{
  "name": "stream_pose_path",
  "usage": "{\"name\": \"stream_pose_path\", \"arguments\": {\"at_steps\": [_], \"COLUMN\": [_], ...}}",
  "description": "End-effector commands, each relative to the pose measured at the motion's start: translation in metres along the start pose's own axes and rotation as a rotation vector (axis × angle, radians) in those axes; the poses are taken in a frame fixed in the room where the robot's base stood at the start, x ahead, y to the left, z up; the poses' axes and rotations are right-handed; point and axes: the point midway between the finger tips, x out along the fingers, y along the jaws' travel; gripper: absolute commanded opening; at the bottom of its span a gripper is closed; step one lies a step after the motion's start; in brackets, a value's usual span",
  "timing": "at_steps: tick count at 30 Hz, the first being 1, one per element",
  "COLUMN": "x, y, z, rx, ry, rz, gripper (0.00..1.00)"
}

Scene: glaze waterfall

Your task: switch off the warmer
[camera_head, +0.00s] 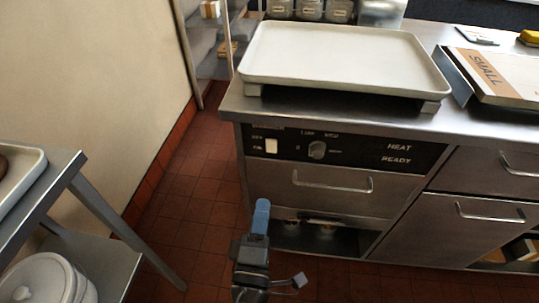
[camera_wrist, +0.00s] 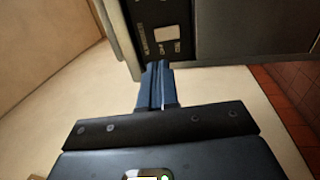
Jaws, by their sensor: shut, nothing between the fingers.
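The warmer is a steel unit with a black control panel (camera_head: 370,157) set under the counter. A white rocker switch (camera_head: 271,146) sits at the panel's left end, with a round knob (camera_head: 317,149) to its right. The words HEAT and READY show at the panel's right; I cannot tell which way the switch is tipped. My gripper (camera_head: 262,203) has blue fingers, shut and empty, and appears below the switch in the head view. In the wrist view the shut fingers (camera_wrist: 157,68) point towards the panel, just short of the white switch (camera_wrist: 166,34); contact is not visible.
A pale tray (camera_head: 340,55) rests on the counter above the warmer. A drawer handle (camera_head: 332,183) protrudes below the panel. A flat box marked SMALL (camera_head: 500,75) lies to the right. A steel side table (camera_head: 62,165) stands at left, with open tiled floor between.

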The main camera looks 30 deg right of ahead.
Motion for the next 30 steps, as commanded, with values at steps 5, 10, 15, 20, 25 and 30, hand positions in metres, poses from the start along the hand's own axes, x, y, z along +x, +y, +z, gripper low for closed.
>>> {"name": "stream_pose_path", "arguments": {"at_steps": [5,10,15,20,25,30], "x": [0.003,0.021,0.053,0.085,0.115,0.133], "y": [0.0,0.001,0.002,0.002,0.001,0.0], "z": [0.0,0.0,0.001,0.001,0.001,0.0], "rx": [0.0,-0.001,0.0,-0.001,0.0,0.0], "ry": [0.0,-0.002,-0.002,-0.002,-0.002,0.0], "rz": [-0.001,-0.001,-0.001,-0.002,-0.002,-0.002], "gripper": [0.0,0.0,0.0,0.0,0.0,0.0]}}
